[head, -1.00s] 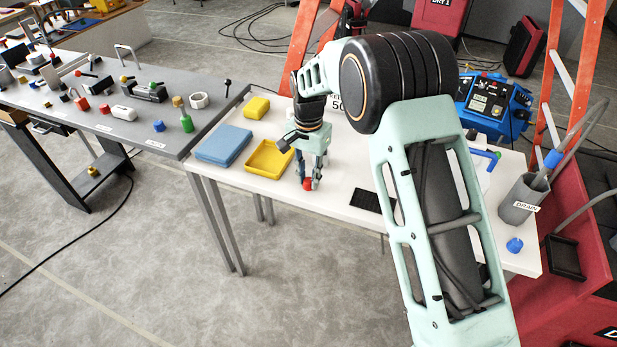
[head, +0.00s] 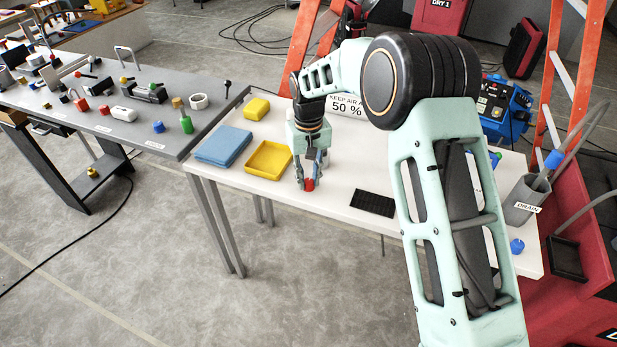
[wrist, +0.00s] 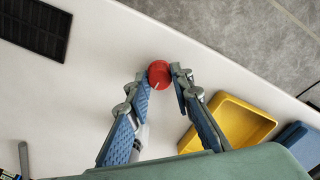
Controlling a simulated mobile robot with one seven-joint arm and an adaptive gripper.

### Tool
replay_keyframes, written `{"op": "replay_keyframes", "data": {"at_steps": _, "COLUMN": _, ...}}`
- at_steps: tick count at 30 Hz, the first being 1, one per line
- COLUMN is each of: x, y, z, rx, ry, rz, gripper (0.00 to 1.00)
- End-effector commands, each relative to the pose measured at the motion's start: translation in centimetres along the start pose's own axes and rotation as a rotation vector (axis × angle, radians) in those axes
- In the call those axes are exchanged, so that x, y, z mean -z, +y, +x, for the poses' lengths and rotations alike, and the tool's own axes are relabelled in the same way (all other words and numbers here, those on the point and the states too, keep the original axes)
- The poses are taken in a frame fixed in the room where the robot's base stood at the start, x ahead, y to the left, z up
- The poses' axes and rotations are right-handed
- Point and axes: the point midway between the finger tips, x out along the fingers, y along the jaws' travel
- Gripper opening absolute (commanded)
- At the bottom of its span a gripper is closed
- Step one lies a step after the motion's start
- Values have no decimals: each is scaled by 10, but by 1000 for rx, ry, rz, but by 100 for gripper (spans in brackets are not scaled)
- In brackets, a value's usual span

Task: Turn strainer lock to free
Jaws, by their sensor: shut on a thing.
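A small round red knob (head: 309,184), which I take to be the strainer lock, is at the front part of the white table (head: 335,175). In the wrist view the red knob (wrist: 159,74) has a short white mark near its lower edge. My gripper (head: 308,181) points down at it, with one fingertip on each side. In the wrist view my gripper (wrist: 161,80) is shut on the knob at the tips. What lies under the knob is hidden.
A yellow tray (head: 268,160), a blue cloth (head: 223,146) and a yellow sponge (head: 256,109) lie left of my gripper. A black grille (head: 373,203) lies to its right. A grey drain container (head: 522,205) and a blue knob (head: 517,246) are farther right. The table's front edge is close.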

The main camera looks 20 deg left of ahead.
Motion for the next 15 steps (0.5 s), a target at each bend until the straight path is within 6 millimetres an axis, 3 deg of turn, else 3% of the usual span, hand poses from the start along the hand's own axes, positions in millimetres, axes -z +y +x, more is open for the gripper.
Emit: {"op": "replay_keyframes", "data": {"at_steps": 15, "x": 1, "y": 0, "z": -1, "rx": 0, "ry": 2, "rz": -93, "gripper": 0}}
